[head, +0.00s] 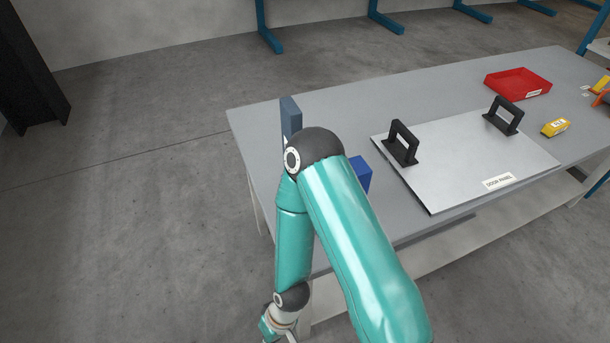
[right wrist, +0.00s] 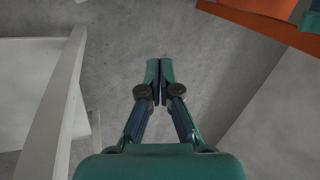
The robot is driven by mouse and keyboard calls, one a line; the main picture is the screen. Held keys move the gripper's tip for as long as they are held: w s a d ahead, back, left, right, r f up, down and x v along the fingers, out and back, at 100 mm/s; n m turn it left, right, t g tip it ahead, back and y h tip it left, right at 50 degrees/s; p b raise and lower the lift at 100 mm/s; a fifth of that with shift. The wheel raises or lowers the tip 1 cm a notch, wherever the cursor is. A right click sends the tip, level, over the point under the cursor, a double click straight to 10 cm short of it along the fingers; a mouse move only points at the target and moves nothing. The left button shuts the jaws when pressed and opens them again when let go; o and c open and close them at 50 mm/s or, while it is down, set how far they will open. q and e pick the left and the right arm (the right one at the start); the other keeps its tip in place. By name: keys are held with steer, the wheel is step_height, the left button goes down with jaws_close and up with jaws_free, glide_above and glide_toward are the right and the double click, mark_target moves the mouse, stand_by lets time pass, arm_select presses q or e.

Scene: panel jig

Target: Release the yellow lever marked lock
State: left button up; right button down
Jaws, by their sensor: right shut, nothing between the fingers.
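I cannot make out a lever clearly marked lock. In the head view a yellow block (head: 555,127) with a small label, too small to read, lies beside the door panel (head: 470,165). Another yellow piece (head: 602,84) is cut off at the right edge, near an orange part (head: 602,98). My right gripper (right wrist: 156,70) is shut and empty over grey floor in the right wrist view; no yellow thing shows there.
The grey table (head: 260,125) bears a red tray (head: 517,83), a blue-grey upright block (head: 290,117) and a blue block (head: 360,173). The panel has two black handles (head: 402,143). In the right wrist view, a pale post (right wrist: 62,105) stands left and an orange edge (right wrist: 265,22) crosses top right.

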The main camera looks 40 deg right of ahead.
steer(key=w+a+f+n+g, duration=0.1)
steer(key=w+f+n+g, duration=0.1)
steer(key=w+n, duration=0.55)
steer(key=w+d+r+n+g+h+b, duration=0.2)
steer(key=w+d+r+n+h, duration=0.1)
steer(key=w+d+n+h, duration=0.6)
steer(key=w+d+r+h, duration=0.2)
steer(key=d+r+h, duration=0.1)
steer(key=r, duration=0.3)
steer(key=w+d+r+g+h, duration=0.1)
steer(key=w+d+r+h, duration=0.2)
steer(key=r, duration=0.4)
steer(key=w+d+r+g+h, duration=0.1)
steer(key=w+d+r+h, duration=0.2)
steer(key=d+r, duration=0.2)
steer(key=shift+d+r+m+b, duration=0.25)
steer(key=shift+r+m+b, duration=0.15)
steer(key=shift+r, duration=0.3)
steer(key=shift+d+f, duration=0.1)
steer(key=shift+d, duration=0.05)
